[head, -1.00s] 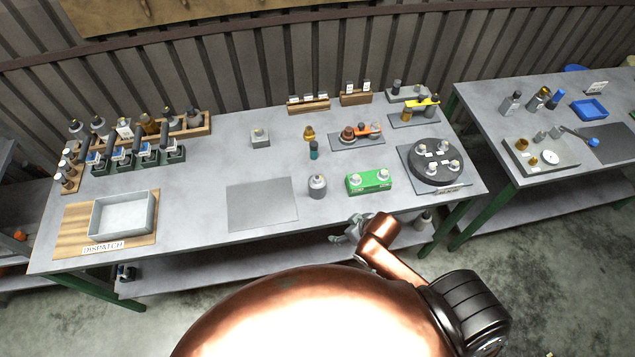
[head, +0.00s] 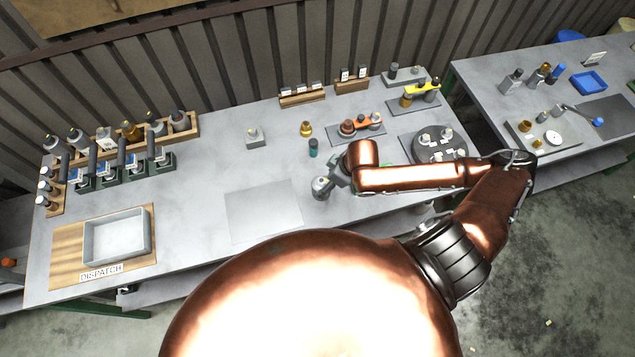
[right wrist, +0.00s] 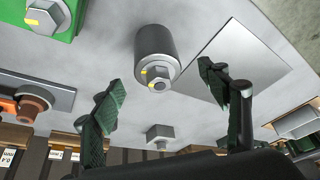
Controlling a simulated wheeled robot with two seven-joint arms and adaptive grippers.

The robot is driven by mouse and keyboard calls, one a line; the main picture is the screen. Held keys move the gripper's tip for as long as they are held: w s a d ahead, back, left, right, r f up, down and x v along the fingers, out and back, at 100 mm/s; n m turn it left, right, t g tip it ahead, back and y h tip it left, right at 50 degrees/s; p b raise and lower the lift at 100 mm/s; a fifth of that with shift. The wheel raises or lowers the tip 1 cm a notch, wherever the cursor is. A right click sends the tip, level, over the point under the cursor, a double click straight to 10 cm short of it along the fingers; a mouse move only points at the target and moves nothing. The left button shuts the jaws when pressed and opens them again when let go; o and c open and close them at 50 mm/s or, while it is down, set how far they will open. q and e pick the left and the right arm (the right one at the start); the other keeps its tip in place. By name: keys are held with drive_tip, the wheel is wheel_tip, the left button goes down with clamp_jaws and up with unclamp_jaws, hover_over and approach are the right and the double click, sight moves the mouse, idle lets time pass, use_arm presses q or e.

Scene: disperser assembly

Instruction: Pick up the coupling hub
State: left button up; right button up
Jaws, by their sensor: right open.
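The grey cylinder with a hex fitting and yellow mark on top, which I take to be the coupling hub (head: 321,188), stands upright on the table beside the grey mat. It shows whole in the right wrist view (right wrist: 155,55). My right gripper (head: 334,181) is at the cylinder's right side in the head view and partly covers it. In the right wrist view the gripper (right wrist: 162,76) is open, with its dark green pads apart. The cylinder appears between and beyond the fingertips, with nothing visibly held. My left gripper is not in view.
The grey mat (head: 262,212) lies flat and empty.

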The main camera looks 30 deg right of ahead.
sight(325, 182)
drive_tip(key=x, duration=0.4)
drive_tip(key=shift+w+d+f, duration=0.1)
drive_tip(key=shift+d, duration=0.05)
drive_tip(key=shift+d+x, duration=0.25)
drive_tip(key=shift+x, duration=0.95)
drive_tip(key=shift+a, duration=0.2)
drive_tip(key=c, duration=1.8)
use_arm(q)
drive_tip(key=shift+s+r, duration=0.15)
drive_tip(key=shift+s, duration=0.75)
use_arm(e)
clamp_jaws()
